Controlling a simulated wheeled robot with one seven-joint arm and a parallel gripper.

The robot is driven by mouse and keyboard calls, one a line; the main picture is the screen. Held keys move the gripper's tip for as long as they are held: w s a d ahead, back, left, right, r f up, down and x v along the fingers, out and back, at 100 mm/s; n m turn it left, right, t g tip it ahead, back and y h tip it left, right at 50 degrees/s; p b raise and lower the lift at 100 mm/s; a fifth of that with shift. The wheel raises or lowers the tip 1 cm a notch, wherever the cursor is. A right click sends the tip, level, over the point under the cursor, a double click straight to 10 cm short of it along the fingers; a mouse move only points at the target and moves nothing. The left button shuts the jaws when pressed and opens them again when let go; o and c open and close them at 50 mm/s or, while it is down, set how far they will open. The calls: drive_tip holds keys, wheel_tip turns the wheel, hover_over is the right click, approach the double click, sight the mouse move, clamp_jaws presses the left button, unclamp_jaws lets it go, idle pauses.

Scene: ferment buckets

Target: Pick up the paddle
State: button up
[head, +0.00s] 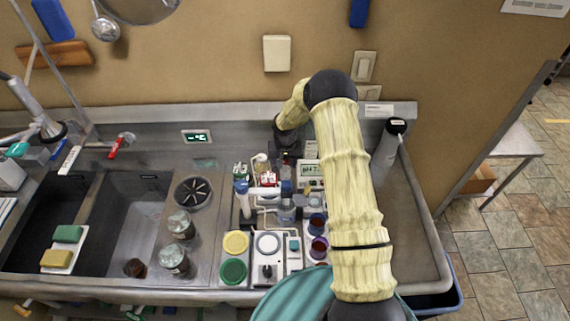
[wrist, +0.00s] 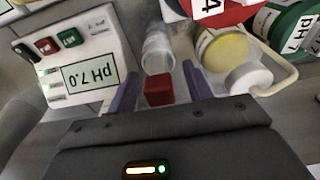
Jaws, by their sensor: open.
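I cannot make out a paddle for certain in either view. My gripper (wrist: 160,92) is open, its two purple fingers spread apart above the counter equipment. A small red block (wrist: 158,90) shows between the fingers; I cannot tell if it touches them. A clear tube (wrist: 158,52) shows just beyond it. In the head view my gripper (head: 287,145) is a dark shape behind the tray, small and partly hidden among the equipment and by my arm.
A pH meter (wrist: 88,76) reading 7.0 is left of the fingers. A yellow-lidded pot (wrist: 224,50) and a white cap (wrist: 248,78) are to the right. Double sinks (head: 130,210), jars (head: 175,260) and a grey cylinder (head: 388,145) stand around. Bare counter (head: 410,230) lies at right.

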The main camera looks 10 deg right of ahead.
idle(0.4)
clamp_jaws()
drive_tip(key=shift+r, duration=0.15)
wheel_tip(320, 180, up, 10)
drive_tip(key=b, duration=0.4)
idle(0.5)
